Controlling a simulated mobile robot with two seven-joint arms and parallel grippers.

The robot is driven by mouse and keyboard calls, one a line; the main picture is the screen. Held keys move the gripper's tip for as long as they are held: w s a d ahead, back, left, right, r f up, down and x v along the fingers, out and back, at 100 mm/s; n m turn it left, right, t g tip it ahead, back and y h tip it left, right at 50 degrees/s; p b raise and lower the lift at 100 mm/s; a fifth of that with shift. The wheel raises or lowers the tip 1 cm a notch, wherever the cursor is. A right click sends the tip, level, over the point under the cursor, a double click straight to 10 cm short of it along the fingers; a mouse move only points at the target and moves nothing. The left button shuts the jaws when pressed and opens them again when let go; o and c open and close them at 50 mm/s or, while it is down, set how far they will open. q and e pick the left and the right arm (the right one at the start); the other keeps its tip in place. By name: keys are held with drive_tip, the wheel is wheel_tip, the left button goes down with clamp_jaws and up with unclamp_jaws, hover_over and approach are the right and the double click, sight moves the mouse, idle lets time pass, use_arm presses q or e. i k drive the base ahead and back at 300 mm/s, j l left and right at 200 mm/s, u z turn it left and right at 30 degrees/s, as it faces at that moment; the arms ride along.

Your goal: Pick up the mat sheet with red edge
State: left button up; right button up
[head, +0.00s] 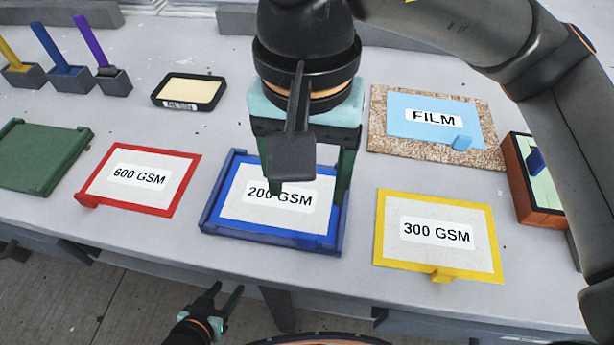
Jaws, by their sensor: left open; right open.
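The mat sheet with red edge (118,201) lies flat on the table at the left, white inside, with a "600 GSM" label and a red tab at its near left corner. My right gripper (308,193) is open above the blue-edged "200 GSM" sheet (242,213), to the right of the red-edged sheet, and hides part of it. That sheet lies in a blue tray (272,239). My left gripper (228,290) is open and empty, low in front of the table's near edge, apart from every sheet.
A yellow-edged "300 GSM" sheet (436,259) lies at the right. Behind it a blue "FILM" sheet (410,104) lies on a speckled board (484,153). A green tray (40,160) lies at far left. Brushes in holders (68,80) and a black-rimmed tray (188,90) stand behind.

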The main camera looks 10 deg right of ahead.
sight(155, 182)
drive_tip(key=k, duration=1)
